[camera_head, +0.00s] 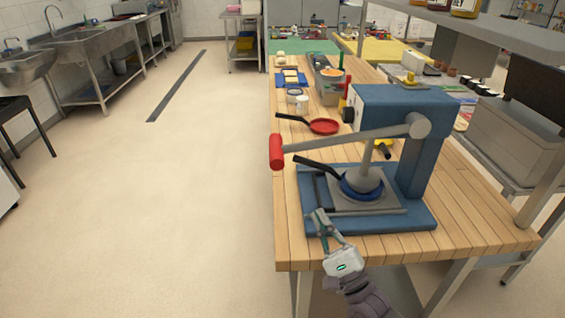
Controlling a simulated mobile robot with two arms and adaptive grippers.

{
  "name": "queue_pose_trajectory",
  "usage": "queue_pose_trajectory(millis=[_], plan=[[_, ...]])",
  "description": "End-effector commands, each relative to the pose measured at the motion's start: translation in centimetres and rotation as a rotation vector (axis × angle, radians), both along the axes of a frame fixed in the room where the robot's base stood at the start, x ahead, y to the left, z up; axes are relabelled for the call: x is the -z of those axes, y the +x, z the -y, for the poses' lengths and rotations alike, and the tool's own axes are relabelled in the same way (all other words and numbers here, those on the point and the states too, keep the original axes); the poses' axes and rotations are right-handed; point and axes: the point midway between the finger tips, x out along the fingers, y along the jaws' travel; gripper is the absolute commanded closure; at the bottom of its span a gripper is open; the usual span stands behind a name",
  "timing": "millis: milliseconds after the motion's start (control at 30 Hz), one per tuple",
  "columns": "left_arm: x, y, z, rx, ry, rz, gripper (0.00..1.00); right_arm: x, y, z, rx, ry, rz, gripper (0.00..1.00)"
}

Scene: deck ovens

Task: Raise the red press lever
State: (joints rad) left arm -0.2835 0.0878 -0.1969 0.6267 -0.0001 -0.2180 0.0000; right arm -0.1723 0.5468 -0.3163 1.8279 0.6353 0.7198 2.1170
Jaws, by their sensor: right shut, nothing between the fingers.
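The blue press (421,160) stands at the near end of the wooden table. Its lever is a grey bar (345,138) from the pivot at the upper right, with a red handle (277,151) at its left end. The bar slopes slightly down to the left, and the handle hangs past the table's left edge. A grey ram sits down over a dark blue pan (361,186) on the press plate. My right gripper (320,217) is shut and empty near the press base's front left corner, below and right of the red handle, clear of it. My left gripper is out of view.
A red pan (323,126) with a dark handle, a white jar (302,104) and containers stand behind the press on the table (460,220). A grey shelf (470,28) overhangs at the upper right. The floor left of the table is clear.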

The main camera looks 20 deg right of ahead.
Motion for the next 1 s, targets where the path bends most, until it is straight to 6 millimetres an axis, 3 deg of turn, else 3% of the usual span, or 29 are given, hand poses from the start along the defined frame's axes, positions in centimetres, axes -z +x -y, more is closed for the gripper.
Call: queue_pose_trajectory(millis=[100,233,367,633,800,1000], plan=[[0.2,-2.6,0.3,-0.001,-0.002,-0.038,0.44,0.0,0.0,0.0,0.0,-0.001,0.0,1.0],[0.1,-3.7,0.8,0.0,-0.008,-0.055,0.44,-0.1,0.2,0.0,0.001,-0.002,0.0,1.0],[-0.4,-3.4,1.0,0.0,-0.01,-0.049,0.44,-1.0,1.1,-0.3,0.002,-0.002,0.003,1.0],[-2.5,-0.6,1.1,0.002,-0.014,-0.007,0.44,-4.4,5.4,-1.4,0.002,-0.001,0.004,1.0],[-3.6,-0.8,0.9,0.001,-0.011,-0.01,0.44,-6.3,8.2,-2.1,0.002,-0.001,0.003,1.0],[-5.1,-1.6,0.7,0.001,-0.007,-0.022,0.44,-8.4,8.5,-3.8,0.001,-0.001,-0.001,1.0]])
